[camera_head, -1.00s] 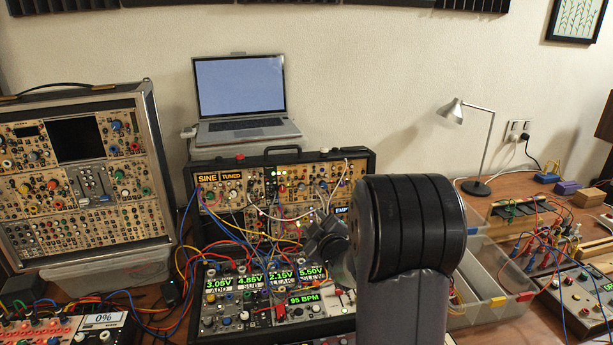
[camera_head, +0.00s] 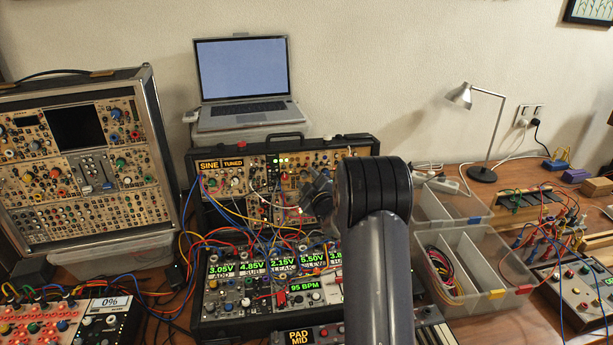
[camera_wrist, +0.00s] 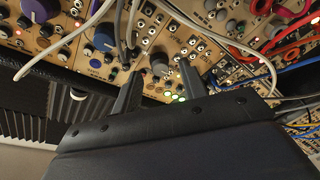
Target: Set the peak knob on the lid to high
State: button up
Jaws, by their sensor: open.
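The upright lid (camera_head: 262,151) of the middle case stands behind the lower panel, with SINE and TUNED displays at its top left. My gripper (camera_head: 304,204) is in front of its right half. In the wrist view my gripper (camera_wrist: 160,67) is open, its two dark fingers pointing at the tan panel. A small grey knob (camera_wrist: 160,63) shows between the fingertips, with nothing visibly gripped. A larger blue knob (camera_wrist: 103,37) lies to the left. My arm hides part of the lid's right side.
Patch cables (camera_head: 237,222) hang across the lid and the lower panel (camera_head: 235,315). In the wrist view a grey-white cable (camera_wrist: 75,37) crosses near the left finger. A laptop (camera_head: 243,75) stands behind. Clear bins (camera_head: 480,305) stand at right.

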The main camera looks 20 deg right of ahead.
jog(key=shift+w, duration=0.55)
jog(key=shift+c, duration=0.4)
grip_shut()
